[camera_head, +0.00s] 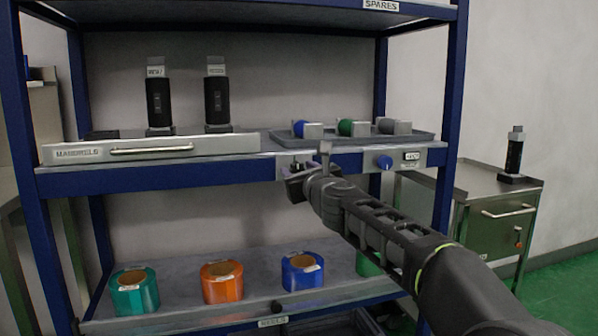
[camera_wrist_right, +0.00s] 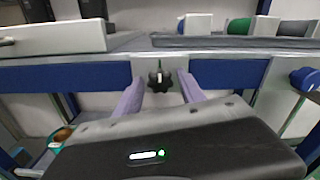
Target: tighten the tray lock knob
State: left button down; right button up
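The black star-shaped knob (camera_wrist_right: 160,79) sits on the blue shelf edge below the grey tray (camera_wrist_right: 235,42), which also shows in the head view (camera_head: 424,136). My right gripper (camera_wrist_right: 159,84) is open, with one finger on each side of the knob. A gap shows between each finger and the knob in the wrist view. In the head view my right gripper (camera_head: 291,182) is at the shelf's front edge and, with the wrist, hides most of the knob area. My left gripper is in neither view.
A blue knob (camera_head: 385,162) sits right of my gripper on the same shelf edge, beside a small label. A mandrel drawer (camera_head: 150,149) with two black mandrels is on the left. Coloured reels (camera_head: 222,281) stand on the lower shelf. A side cabinet (camera_head: 490,210) is at right.

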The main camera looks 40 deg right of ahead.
jog(key=shift+o, duration=0.6)
jog(key=v, duration=0.8)
jog(key=shift+w, duration=0.1)
